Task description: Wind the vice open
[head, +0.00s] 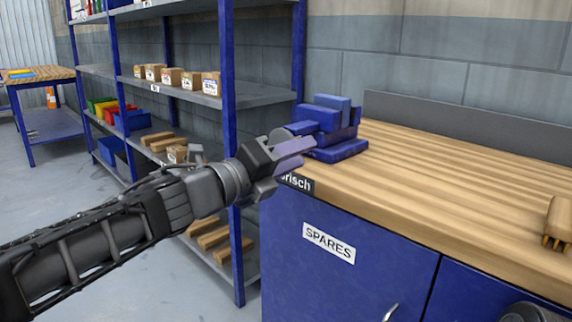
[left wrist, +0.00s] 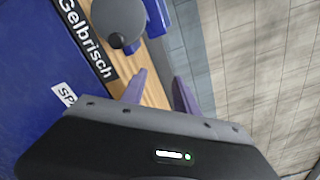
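The blue vice (head: 335,120) stands on the near left corner of the wooden workbench (head: 440,185). My right gripper is not seen.
A blue cabinet marked SPARES (head: 329,243) is under the bench top. A wooden brush (head: 558,222) lies at the right. A shelf rack (head: 230,95) with boxes stands behind my left arm. The middle of the bench top is clear.

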